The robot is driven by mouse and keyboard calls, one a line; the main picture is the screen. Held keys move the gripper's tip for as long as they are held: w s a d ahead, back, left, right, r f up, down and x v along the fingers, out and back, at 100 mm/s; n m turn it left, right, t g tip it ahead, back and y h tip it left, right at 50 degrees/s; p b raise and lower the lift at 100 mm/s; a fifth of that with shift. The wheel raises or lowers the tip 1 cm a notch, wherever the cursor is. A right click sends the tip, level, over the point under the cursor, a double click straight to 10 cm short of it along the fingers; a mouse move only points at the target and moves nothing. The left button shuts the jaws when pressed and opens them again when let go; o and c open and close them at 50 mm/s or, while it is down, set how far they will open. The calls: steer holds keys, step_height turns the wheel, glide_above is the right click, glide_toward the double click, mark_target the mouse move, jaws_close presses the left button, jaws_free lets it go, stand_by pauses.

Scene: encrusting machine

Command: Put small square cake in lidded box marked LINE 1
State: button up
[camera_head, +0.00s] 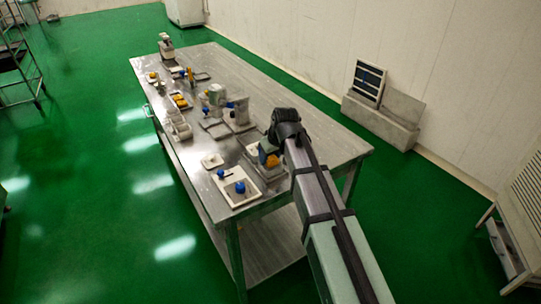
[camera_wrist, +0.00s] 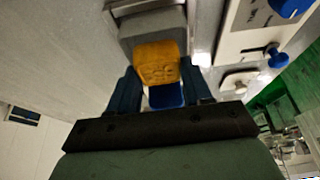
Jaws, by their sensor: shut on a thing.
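My gripper (camera_wrist: 160,70) has its two dark blue fingers on either side of a yellow-orange square block, which looks like the small square cake (camera_wrist: 157,62). The cake also shows in the head view (camera_head: 272,161), just below my gripper (camera_head: 268,150), near the front right of the steel table. A blue patch shows between the fingers in the wrist view; I cannot tell what it is. A pale panel (camera_wrist: 240,38) with dark marks lies at the upper right of the wrist view. The marks are too small to read, and I cannot tell which container is LINE 1.
On the table (camera_head: 320,140), a white tray (camera_head: 229,197) with a blue-knobbed piece lies at the near end. A small pale dish (camera_head: 212,160) is left of my gripper. Several containers and machine parts crowd the left side. The table's right side is clear.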

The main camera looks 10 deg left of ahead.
steer(key=shift+s+f, duration=0.1)
steer(key=shift+f, duration=0.35)
steer(key=shift+s+d+f, duration=0.1)
steer(key=shift+d+f, duration=0.05)
steer(key=shift+f, duration=0.4)
steer(key=o, duration=0.8)
steer(key=shift+r, duration=0.75)
steer(key=shift+o, duration=0.8)
steer(key=shift+r, duration=0.2)
steer(key=shift+w+r, duration=0.2)
steer(key=shift+r, duration=2.9)
